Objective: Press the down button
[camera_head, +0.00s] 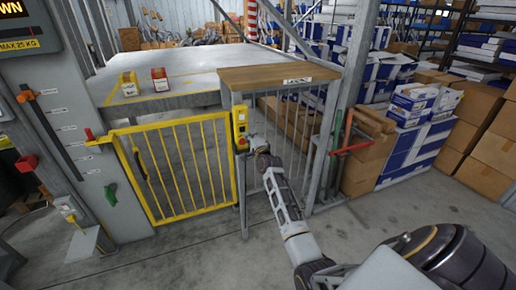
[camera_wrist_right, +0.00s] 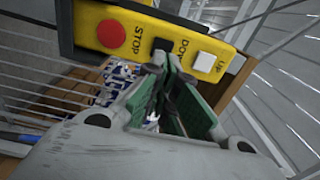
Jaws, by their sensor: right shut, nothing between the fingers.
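A yellow button box (camera_head: 240,124) is fixed to the post at the right end of the yellow gate. In the right wrist view the box (camera_wrist_right: 90,22) carries a red STOP button (camera_wrist_right: 111,34), a black DOWN button (camera_wrist_right: 161,45) in the middle and a white UP button (camera_wrist_right: 205,61). My right gripper (camera_wrist_right: 166,68) is shut and empty. Its fingertips are right at the DOWN button and partly cover it; I cannot tell whether they touch or press it. In the head view my right gripper (camera_head: 246,143) reaches the lower part of the box. My left gripper is not in view.
A grey control column stands at the left. Stacked cardboard boxes (camera_head: 495,150) fill the right. The floor in front is clear.

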